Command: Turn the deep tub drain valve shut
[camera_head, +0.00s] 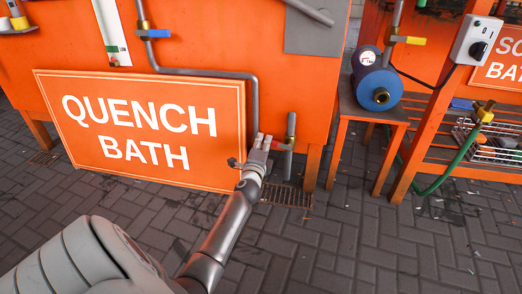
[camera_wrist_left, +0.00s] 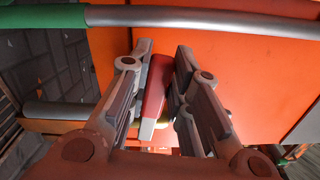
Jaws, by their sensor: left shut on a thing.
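My left gripper (camera_head: 263,140) reaches in low at the front of the orange tub (camera_head: 225,40), beside the right edge of the QUENCH BATH sign. In the left wrist view the red lever handle (camera_wrist_left: 156,88) of a valve, with a pale end, lies between the two fingers of my left gripper (camera_wrist_left: 161,62). The gripper is shut on this handle. The valve body is mostly hidden in the head view; a short upright grey pipe (camera_head: 290,132) stands just right of the fingers. My right gripper is in neither view.
The QUENCH BATH sign (camera_head: 150,122) is left of the gripper. A floor grate (camera_head: 286,196) lies below the pipe. A blue cylinder (camera_head: 376,80) sits on an orange stand at right. A blue-handled valve (camera_head: 154,33) is higher up.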

